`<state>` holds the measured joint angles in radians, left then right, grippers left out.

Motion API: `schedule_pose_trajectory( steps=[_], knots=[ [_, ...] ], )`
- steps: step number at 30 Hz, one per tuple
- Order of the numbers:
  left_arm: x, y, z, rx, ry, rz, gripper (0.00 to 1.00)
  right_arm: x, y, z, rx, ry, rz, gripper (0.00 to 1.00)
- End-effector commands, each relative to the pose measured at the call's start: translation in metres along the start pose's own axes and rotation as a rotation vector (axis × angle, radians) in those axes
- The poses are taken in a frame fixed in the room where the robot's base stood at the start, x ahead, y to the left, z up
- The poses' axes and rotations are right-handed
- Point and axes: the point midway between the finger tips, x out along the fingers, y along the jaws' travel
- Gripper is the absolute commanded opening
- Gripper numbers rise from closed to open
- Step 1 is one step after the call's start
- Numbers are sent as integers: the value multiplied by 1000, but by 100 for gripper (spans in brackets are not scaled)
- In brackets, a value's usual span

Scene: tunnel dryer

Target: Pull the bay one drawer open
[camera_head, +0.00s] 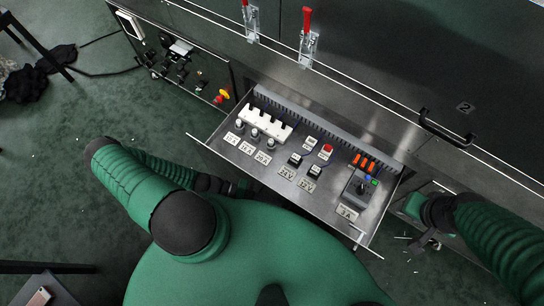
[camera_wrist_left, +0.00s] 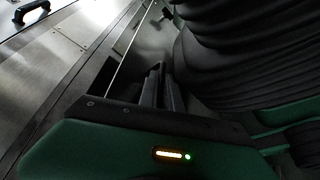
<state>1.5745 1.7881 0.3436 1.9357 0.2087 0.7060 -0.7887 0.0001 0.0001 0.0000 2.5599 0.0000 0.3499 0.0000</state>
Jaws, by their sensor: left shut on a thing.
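The bay one drawer (camera_head: 325,205) stands pulled out from the machine front, its tray of switches, sockets and labels showing from above. My left gripper (camera_head: 240,187) is at the drawer's front edge, partly hidden by my own body. In the left wrist view its two dark fingers (camera_wrist_left: 163,88) are close together beside the drawer's thin bright edge. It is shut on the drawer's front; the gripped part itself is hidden. My right gripper (camera_head: 428,240) is to the right of the drawer, apart from it, and its finger gap is unclear.
A black handle (camera_head: 446,127) marks the panel numbered 2 at the right. Two red-handled clamps (camera_head: 306,22) stand on the ledge above the drawer. A control panel with a red and yellow button (camera_head: 221,97) is at the left.

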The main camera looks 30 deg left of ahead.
Motion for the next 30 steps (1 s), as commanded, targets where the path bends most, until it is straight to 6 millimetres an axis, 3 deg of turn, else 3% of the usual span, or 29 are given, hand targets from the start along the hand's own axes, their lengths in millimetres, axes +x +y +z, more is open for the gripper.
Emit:
schedule_pose_trajectory(
  steps=[2,3,5,20,23,30],
  knots=[
    [-1,-1,-2,-1,5,-3,0,0,0,0,0,0,0,30],
    [-1,-1,-2,-1,5,-4,13,0,0,0,0,0,0,30],
    [0,-1,-2,-1,4,-3,18,0,0,0,0,0,0,30],
    [-5,0,-1,0,4,-3,18,-1,0,0,0,0,0,30],
    [-21,0,-2,0,6,-5,18,-3,0,0,0,0,0,30],
    [-90,-1,-2,-1,7,-7,18,-8,0,-2,0,0,0,30]
  ],
)
